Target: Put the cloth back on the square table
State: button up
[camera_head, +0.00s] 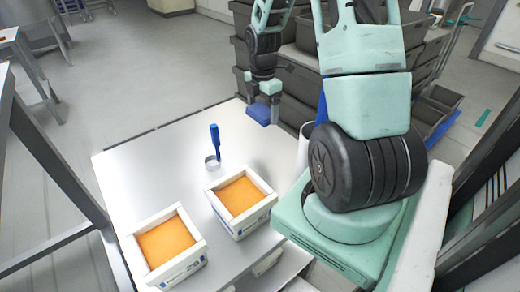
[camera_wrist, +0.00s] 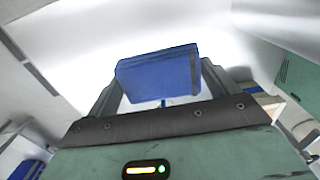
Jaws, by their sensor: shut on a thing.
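A folded blue cloth (camera_head: 259,115) is in my gripper (camera_head: 264,103), over the far right corner of the pale square table (camera_head: 150,155) in the head view. In the wrist view the cloth (camera_wrist: 155,75) sits between the two fingers of my gripper (camera_wrist: 162,82), which are shut on it. The cloth looks flat and compact. A pale bright surface lies behind it there. How high the cloth is above the table, or whether it touches, I cannot tell.
Two white boxes with orange contents (camera_head: 167,240) (camera_head: 238,196) stand on the table's near part. A blue-handled tool (camera_head: 215,140) stands upright in a small ring-shaped holder. Stacked grey crates (camera_head: 290,75) stand behind the table. The table's left and far middle are bare.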

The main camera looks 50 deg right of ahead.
aim_at(261, 146)
jog(key=f, duration=0.1)
jog(key=f+b, duration=0.1)
jog(key=f, duration=0.1)
jog(key=shift+w+d+b, duration=0.15)
jog(key=shift+w+b, duration=0.1)
jog(key=shift+b, duration=0.05)
notch_tip(261, 146, down, 9)
jog(key=shift+f, duration=0.1)
jog(key=shift+f, duration=0.15)
jog(key=o, duration=0.9)
